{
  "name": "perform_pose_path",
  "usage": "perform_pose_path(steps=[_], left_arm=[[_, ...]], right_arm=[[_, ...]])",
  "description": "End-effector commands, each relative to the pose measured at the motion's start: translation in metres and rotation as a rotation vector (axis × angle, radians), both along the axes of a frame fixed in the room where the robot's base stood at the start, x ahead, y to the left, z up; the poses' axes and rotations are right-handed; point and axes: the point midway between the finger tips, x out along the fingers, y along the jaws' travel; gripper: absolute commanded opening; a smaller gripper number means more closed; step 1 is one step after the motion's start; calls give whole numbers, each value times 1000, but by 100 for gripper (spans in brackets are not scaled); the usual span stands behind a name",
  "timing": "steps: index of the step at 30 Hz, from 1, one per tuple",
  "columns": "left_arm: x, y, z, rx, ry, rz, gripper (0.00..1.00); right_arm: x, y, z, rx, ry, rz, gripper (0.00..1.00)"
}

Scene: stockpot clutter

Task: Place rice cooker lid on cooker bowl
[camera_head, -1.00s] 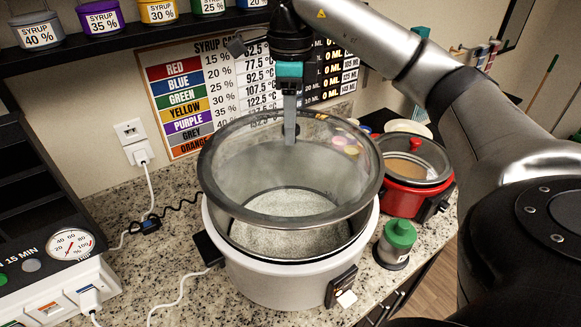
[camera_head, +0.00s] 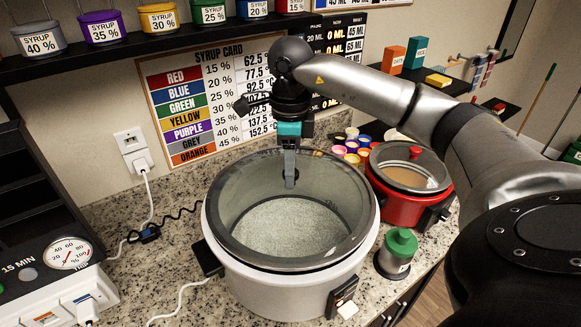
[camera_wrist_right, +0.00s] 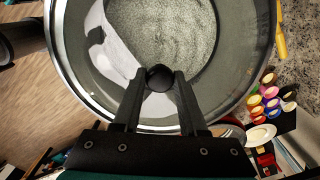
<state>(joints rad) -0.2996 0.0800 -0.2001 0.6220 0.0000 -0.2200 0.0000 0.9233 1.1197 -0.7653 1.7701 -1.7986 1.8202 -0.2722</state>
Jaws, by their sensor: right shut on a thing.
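The white cooker bowl (camera_head: 275,292) stands on the granite counter, with pale grains (camera_head: 290,228) inside. The glass lid with a dark metal rim (camera_head: 365,226) is over the bowl's mouth, close to its rim; I cannot tell whether it touches all round. My right gripper (camera_head: 289,180) points down over the lid and is shut on its black knob. In the right wrist view the fingers (camera_wrist_right: 160,84) close on the round knob (camera_wrist_right: 159,77), and the grains show through the glass. My left gripper is not in view.
A red cooker (camera_head: 395,207) with its own glass lid stands right of the bowl. A green-capped jar (camera_head: 397,252) is close to the bowl's right side. Several small colored cups (camera_head: 351,150) stand behind. A white control box (camera_head: 62,285) is at left, with cables on the counter.

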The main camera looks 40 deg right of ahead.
Motion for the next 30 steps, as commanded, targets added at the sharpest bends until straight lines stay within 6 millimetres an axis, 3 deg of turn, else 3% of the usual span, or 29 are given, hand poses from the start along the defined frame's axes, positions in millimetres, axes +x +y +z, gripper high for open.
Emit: perform_pose_path(steps=[3,4,12,23,30], left_arm=[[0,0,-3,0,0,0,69],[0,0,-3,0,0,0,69],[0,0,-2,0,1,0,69],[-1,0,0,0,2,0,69],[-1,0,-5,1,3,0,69]], right_arm=[[1,0,-1,0,-4,-1,0],[0,0,-3,0,0,0,43],[0,0,-2,0,0,0,72],[1,0,5,0,-1,0,72],[1,0,46,1,-6,0,72]])
